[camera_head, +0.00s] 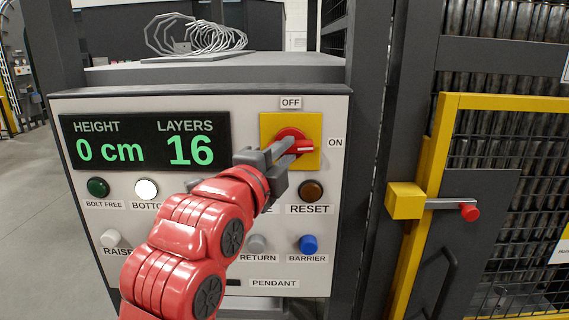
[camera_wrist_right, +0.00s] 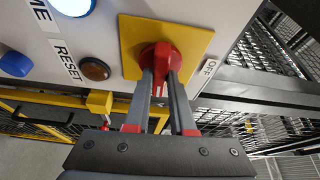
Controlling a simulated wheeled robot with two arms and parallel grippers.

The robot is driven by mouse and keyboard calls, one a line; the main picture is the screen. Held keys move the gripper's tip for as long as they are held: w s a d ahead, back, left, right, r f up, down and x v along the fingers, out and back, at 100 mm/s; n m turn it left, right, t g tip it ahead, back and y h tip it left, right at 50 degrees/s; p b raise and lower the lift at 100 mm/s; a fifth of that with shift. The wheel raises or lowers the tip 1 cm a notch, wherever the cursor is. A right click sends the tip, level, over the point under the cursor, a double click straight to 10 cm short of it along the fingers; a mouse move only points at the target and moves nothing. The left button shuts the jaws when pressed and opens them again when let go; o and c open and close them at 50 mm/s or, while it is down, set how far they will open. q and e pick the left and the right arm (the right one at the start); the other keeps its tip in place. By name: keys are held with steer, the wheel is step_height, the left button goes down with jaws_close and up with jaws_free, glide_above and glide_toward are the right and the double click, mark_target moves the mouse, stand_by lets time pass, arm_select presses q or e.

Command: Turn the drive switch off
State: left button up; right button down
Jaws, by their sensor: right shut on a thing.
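The drive switch is a red rotary knob (camera_head: 298,144) on a yellow square plate (camera_head: 310,122) at the panel's upper right. An OFF label (camera_head: 290,103) is above the plate and an ON label (camera_head: 335,142) is to its right. The knob's handle, with a white mark, points right toward ON. My right gripper (camera_head: 285,150) is shut on the knob and covers part of it. In the right wrist view the two fingers (camera_wrist_right: 160,85) hold either side of the red knob (camera_wrist_right: 160,58). My left gripper is not in view.
The grey panel holds a green display (camera_head: 145,140) reading HEIGHT 0 cm and LAYERS 16. Several buttons sit around my arm, including brown RESET (camera_head: 312,191) and blue BARRIER (camera_head: 308,243). A yellow-framed mesh gate with a red-tipped latch (camera_head: 468,211) stands at right.

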steer(key=n+t+y+b, duration=0.1)
steer(key=n+b, duration=0.2)
steer(key=n, duration=0.1)
steer(key=n+t+b, duration=0.2)
steer(key=n+b, duration=0.2)
steer(key=f+n+t+y+b, duration=0.1)
steer(key=n+b, duration=0.3)
steer(key=n, duration=0.1)
steer(key=shift+d+t+y, duration=0.3)
steer(key=shift+d, duration=0.05)
steer(key=n+y, duration=0.1)
steer(key=n, duration=0.2)
steer(key=shift+d+n+t, duration=0.1)
steer(key=shift+n+t, duration=0.2)
steer(key=shift+n, duration=0.1)
steer(key=shift+n+y, duration=1.6)
steer(key=shift+n, duration=0.7)
steer(key=c, duration=0.8)
jaws_free()
steer(key=shift+o, duration=0.2)
